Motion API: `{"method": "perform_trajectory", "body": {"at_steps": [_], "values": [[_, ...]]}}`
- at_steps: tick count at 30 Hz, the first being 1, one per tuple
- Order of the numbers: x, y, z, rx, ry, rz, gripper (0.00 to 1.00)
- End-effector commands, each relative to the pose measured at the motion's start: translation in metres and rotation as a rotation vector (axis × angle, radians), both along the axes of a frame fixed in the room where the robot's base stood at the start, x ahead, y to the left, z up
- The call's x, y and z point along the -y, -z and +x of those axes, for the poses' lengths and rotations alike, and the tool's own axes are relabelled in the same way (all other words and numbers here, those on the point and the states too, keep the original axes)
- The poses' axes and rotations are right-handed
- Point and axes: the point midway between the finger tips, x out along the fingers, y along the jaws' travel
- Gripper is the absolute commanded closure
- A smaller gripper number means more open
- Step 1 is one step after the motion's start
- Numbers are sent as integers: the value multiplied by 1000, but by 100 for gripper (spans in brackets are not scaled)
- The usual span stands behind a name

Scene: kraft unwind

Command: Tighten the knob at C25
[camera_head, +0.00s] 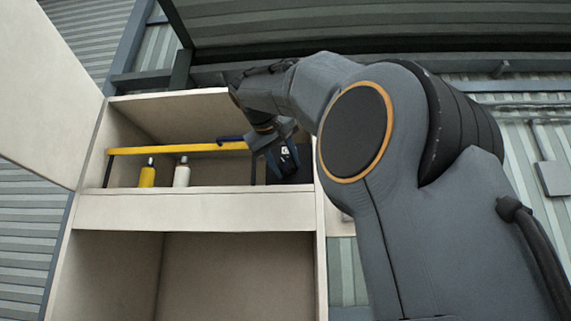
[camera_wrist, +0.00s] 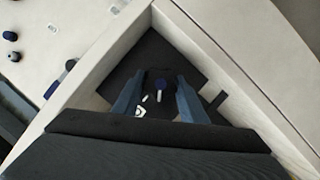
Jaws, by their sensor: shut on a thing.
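My gripper (camera_head: 285,160) reaches into the upper right of an open cabinet, at a dark block (camera_head: 296,174) in its corner. No C25 label is readable. The fingers hide the knob's sides, and in the head view the gripper hides the knob.
Cabinet walls enclose the gripper closely in the wrist view. A pale panel (camera_wrist: 85,50) with several dark knobs lies at left.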

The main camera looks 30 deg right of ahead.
Motion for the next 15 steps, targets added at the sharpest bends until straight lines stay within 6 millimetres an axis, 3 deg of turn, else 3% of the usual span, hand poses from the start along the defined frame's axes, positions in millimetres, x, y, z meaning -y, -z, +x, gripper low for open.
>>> {"method": "perform_trajectory", "body": {"at_steps": [15], "values": [[2,0,-2,242,2,365,84]]}}
